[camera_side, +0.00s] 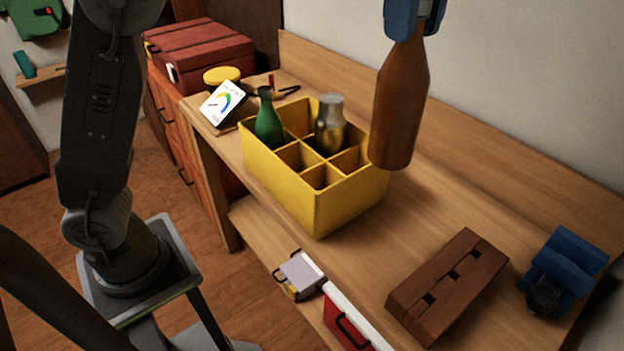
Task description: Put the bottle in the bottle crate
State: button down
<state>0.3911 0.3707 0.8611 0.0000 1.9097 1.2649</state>
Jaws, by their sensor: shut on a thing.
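A brown bottle (400,105) hangs upright, slightly tilted, in the air at the upper right of the side view. My gripper (413,14) is blue, at the top edge of the picture, and shut on the bottle's neck. The yellow bottle crate (323,208) stands on the wooden bench, to the left of the bottle in the picture. It has several compartments. A green bottle (268,122) stands in a compartment at its left, and a silver-and-gold bottle (330,124) in one at the back. The front compartments that show look empty.
A brown slotted block (447,285) and a blue vise-like object (562,272) are on the bench at right. A meter card (222,104), yellow lid (221,75) and red toolbox (202,55) are behind the crate. Bare bench (455,185) lies right of the crate.

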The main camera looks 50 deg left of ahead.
jog(key=shift+s+a, duration=0.75)
jog(key=shift+a, duration=6.1)
notch_tip(320, 180, down, 23)
jog(key=shift+m, duration=0.4)
jog(key=shift+f, duration=0.1)
jog(key=c, duration=1.2)
grip_release()
jog(key=shift+f, duration=0.1)
jog(key=shift+c, duration=0.2)
jog(key=o, duration=0.5)
jog(key=shift+c, duration=0.2)
